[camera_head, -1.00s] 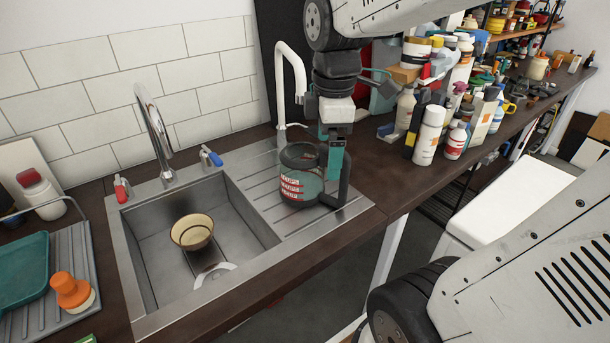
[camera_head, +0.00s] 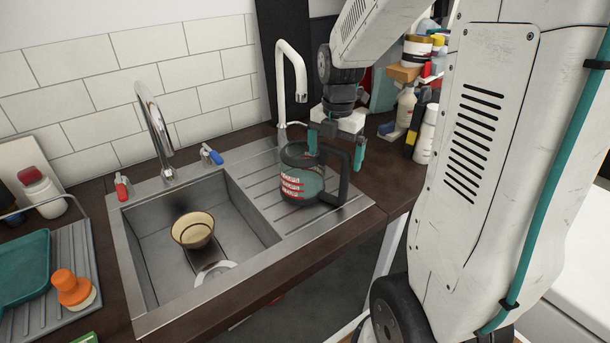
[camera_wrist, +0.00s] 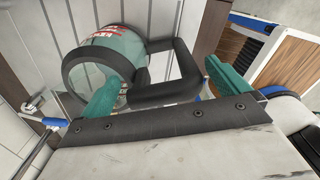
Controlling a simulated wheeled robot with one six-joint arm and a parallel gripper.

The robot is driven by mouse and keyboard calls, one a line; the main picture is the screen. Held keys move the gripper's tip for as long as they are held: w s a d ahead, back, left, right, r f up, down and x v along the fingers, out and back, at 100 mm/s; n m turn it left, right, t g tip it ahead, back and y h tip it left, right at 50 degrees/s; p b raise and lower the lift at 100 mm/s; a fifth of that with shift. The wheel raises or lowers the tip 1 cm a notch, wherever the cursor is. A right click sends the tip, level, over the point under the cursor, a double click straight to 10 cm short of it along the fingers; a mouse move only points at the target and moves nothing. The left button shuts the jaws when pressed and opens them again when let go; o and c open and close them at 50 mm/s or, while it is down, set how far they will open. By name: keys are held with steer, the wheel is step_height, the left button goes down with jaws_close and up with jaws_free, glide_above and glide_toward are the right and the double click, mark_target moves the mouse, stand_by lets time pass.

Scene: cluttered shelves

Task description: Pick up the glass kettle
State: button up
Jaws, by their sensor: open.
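The glass kettle (camera_head: 298,186) stands upright on the ribbed drainboard right of the sink. It has a clear body with red and white markings and a black handle (camera_head: 341,175) on its right side. The left finger overlaps the glass body in that view. I cannot tell if either finger touches.
The steel sink (camera_head: 236,243) holds a beige bowl (camera_head: 193,229). A white faucet (camera_head: 281,88) rises just behind the kettle, and a chrome faucet (camera_head: 155,125) stands left. Bottles (camera_head: 425,133) crowd the counter to the right. A teal tray (camera_head: 24,268) lies at far left.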

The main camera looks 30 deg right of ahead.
steer(key=shift+f, duration=0.95)
steer(key=shift+c, duration=0.3)
steer(key=c, duration=1.5)
steer(key=shift+r, duration=0.2)
